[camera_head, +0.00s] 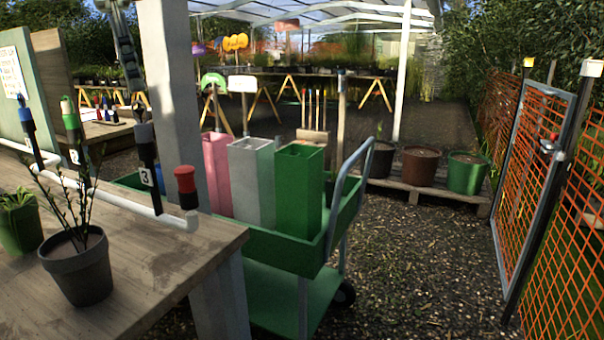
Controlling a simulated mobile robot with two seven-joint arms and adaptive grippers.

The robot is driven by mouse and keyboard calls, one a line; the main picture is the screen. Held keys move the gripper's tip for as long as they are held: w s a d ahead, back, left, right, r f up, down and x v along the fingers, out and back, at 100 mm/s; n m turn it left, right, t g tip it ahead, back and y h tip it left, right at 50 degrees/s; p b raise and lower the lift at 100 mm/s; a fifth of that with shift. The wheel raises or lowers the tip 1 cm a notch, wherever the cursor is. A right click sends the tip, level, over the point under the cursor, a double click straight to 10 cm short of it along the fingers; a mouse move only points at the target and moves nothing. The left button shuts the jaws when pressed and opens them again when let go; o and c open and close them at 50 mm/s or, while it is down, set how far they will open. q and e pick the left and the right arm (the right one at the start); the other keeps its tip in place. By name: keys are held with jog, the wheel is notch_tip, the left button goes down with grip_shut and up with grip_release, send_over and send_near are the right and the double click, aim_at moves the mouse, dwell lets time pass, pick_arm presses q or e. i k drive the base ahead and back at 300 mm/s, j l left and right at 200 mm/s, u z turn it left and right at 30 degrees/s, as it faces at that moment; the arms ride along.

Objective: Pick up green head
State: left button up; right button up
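The green head (70,114) has a pale top and a dark lower part, and it stands upright on the white pipe at the bench's left, partly behind a potted plant's stems. A blue head (26,116) stands to its left. My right gripper is out of view.
A dark potted plant (80,278) stands on the wooden bench (150,275) in front of the heads. A pale post (172,90) rises behind. A green cart (270,245) holds pink (216,170), grey (250,180) and green (298,190) bins. An orange mesh gate (535,170) is at right.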

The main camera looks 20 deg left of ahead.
aim_at(70, 120)
jog(key=i+u, duration=0.35)
jog(key=i+l+u, duration=0.15)
jog(key=i+u, duration=0.2)
jog(key=i+l+u, duration=0.35)
jog(key=k+j, duration=0.05)
jog(key=j, duration=0.05)
